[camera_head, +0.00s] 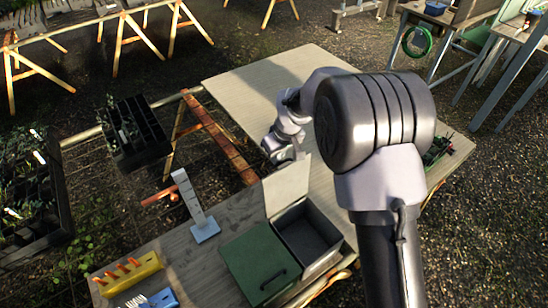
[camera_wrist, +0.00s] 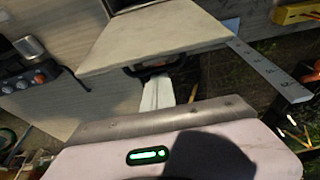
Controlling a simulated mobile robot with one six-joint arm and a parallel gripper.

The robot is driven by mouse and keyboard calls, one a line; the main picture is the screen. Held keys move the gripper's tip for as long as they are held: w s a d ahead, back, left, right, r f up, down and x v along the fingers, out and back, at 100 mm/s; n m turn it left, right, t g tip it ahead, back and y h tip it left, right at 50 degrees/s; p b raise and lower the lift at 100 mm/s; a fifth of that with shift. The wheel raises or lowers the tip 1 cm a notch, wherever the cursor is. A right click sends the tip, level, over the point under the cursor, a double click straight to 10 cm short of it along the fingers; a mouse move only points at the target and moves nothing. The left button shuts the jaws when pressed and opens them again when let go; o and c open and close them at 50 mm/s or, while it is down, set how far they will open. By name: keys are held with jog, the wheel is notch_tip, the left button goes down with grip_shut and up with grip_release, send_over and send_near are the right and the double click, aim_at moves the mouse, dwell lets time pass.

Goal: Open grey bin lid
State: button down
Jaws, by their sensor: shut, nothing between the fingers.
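The grey bin (camera_head: 335,243) stands on the bench, its dark inside showing. Its pale grey lid (camera_head: 287,188) stands raised at the bin's far edge. The lid also fills the upper middle of the wrist view (camera_wrist: 165,35), with a black handle (camera_wrist: 150,69) on its near edge. My gripper (camera_head: 284,154) is behind the raised lid, close to it. In the wrist view my gripper's pale fingers (camera_wrist: 158,88) are together and empty, just at the handle; I cannot tell whether they touch it.
A green lid (camera_head: 254,258) with a black handle lies shut beside the grey bin. A white upright with a pale blue base (camera_head: 205,231) stands to the left. A yellow rack (camera_head: 128,275) sits at the bench's near left. The far bench top (camera_head: 260,80) is clear.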

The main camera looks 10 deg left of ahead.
jog(key=shift+s+d+r, duration=0.15)
jog(key=shift+s+d, duration=0.15)
jog(key=shift+d, duration=0.05)
jog(key=w+a+p+v, duration=0.1)
jog(key=p+v, duration=0.1)
jog(key=v, duration=1.5)
jog(key=s+d+f+m+t+b, duration=0.1)
jog(key=s+d+f+m+b, duration=0.1)
jog(key=s+d+m+b, duration=0.4)
jog(key=s+d+f+m+t+b, duration=0.1)
jog(key=s+d+f+m+b, duration=0.1)
jog(key=s+d+b, duration=0.65)
jog(key=s+d+f+m+b, duration=0.2)
jog(key=s+f+m, duration=0.1)
jog(key=s, duration=0.3)
jog(key=s+d+f+m+t+b, duration=0.1)
jog(key=s+d+f+m+b, duration=0.1)
jog(key=s+f, duration=0.3)
jog(key=shift+s+d+m+t+b, duration=0.3)
jog(key=shift+s+d+m+b, duration=0.1)
jog(key=shift+s+b, duration=0.2)
jog(key=shift+d, duration=0.1)
